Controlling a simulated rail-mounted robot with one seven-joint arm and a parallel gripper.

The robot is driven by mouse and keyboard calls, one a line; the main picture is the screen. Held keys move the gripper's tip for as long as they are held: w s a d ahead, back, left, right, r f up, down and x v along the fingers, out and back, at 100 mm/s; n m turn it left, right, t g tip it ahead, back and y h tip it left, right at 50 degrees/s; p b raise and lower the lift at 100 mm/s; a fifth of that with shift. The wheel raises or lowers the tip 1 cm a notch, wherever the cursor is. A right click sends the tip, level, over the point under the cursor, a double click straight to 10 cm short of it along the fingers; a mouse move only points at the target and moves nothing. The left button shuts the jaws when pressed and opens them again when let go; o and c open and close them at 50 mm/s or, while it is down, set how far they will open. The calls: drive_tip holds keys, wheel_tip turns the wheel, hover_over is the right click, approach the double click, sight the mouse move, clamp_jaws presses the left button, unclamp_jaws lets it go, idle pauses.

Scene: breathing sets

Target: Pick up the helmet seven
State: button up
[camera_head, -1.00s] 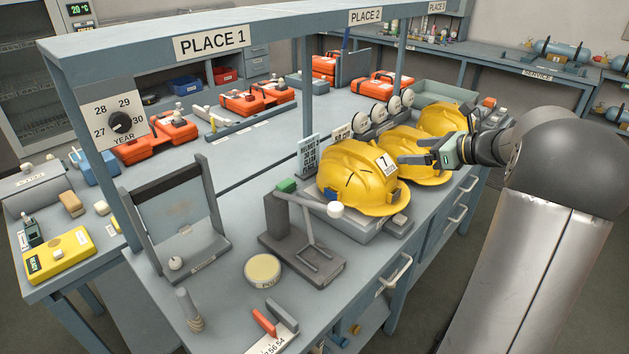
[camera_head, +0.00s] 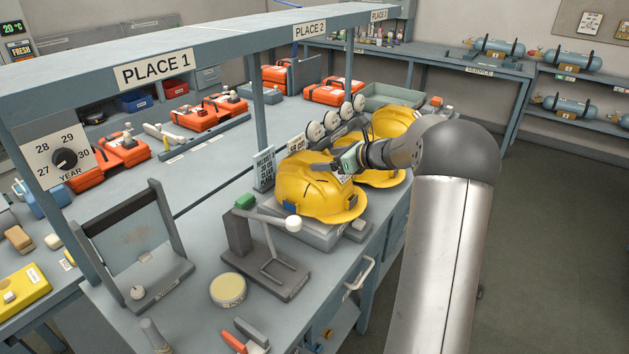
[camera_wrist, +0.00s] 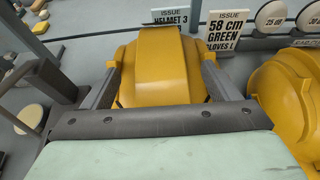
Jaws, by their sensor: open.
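The nearest yellow helmet (camera_head: 310,190) sits on a grey stand at the bench's front edge. Its white number label, a 7 in the earlier view, is now mostly hidden by my gripper. My gripper (camera_head: 330,168) is open just over the helmet's front side in the head view. In the wrist view, the helmet's raised crown ridge (camera_wrist: 168,65) shows between the two spread fingers of my gripper (camera_wrist: 160,82). I cannot tell whether the fingers touch the shell.
Another yellow helmet (camera_wrist: 288,100) stands close on the right in the wrist view. A far helmet (camera_head: 393,122) is beyond. Issue signs (camera_wrist: 170,17) stand behind the helmets. A grey fixture with an arm (camera_head: 265,250) is left of the stand. An overhead beam (camera_head: 200,50) spans the bench.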

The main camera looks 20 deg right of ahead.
sight(316, 159)
drive_tip(key=p+x, duration=0.1)
drive_tip(key=x, duration=0.3)
drive_tip(key=shift+s+r, duration=0.1)
drive_tip(key=c, duration=1.7)
